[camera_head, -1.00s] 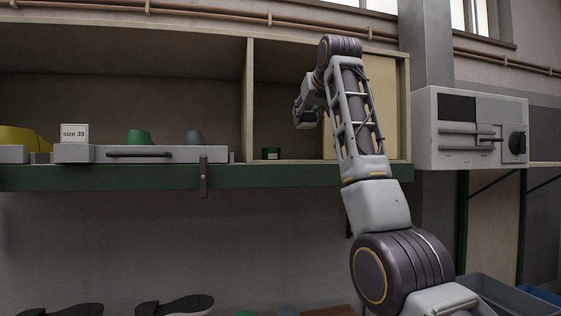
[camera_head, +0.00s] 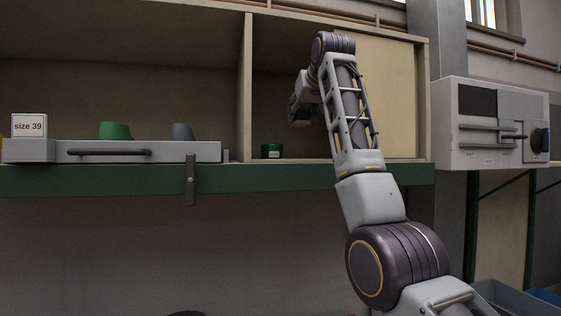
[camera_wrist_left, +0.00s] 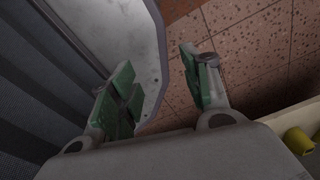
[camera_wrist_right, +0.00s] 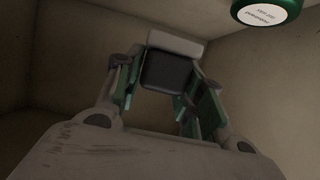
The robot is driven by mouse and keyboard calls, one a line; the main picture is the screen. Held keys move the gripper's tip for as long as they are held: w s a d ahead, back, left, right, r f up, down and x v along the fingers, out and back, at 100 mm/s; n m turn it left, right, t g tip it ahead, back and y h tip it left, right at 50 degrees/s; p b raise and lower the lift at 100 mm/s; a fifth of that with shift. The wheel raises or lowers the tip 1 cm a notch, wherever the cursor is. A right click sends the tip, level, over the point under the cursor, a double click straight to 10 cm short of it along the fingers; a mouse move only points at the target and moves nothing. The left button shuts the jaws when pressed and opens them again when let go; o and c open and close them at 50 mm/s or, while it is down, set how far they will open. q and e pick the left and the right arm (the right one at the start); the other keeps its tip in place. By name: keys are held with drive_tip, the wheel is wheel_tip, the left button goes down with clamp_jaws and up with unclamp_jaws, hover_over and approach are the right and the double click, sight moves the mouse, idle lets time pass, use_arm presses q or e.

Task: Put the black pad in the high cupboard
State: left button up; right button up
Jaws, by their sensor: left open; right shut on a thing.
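My right gripper (camera_head: 300,106) reaches into the right compartment of the high cupboard (camera_head: 247,85), in front of the dark opening. In the right wrist view its fingers (camera_wrist_right: 160,88) are shut on the black pad (camera_wrist_right: 167,70), a dark block with a pale grey piece at its far end. The pad is not distinct in the head view. Cupboard walls surround it in the wrist view. My left gripper (camera_wrist_left: 160,92) is open and empty, above a red tiled floor; it is out of the head view.
A cream panel (camera_head: 385,95) covers the compartment's right part. A grey drawer-like tray (camera_head: 200,152) stands left. A grey control box (camera_head: 480,150) hangs at right.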

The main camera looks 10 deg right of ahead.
sight(304, 120)
drive_tip(key=shift+r, duration=0.1)
drive_tip(key=shift+s+r, duration=0.1)
drive_tip(key=shift+s, duration=0.2)
drive_tip(key=shift+f, duration=0.55)
wheel_tip(304, 120, down, 3)
drive_tip(key=shift+f+b, duration=0.15)
drive_tip(key=shift+b, duration=0.3)
use_arm(q)
drive_tip(key=shift+s+f, duration=0.15)
drive_tip(key=shift+f, duration=0.45)
use_arm(e)
drive_tip(key=shift+f, duration=0.7)
use_arm(q)
drive_tip(key=shift+s+f+b, duration=0.1)
drive_tip(key=shift+f+b, duration=0.1)
drive_tip(key=shift+b, duration=0.1)
use_arm(e)
drive_tip(key=shift+f, duration=2.1)
use_arm(q)
drive_tip(key=shift+f, duration=0.1)
use_arm(e)
drive_tip(key=shift+f, duration=0.15)
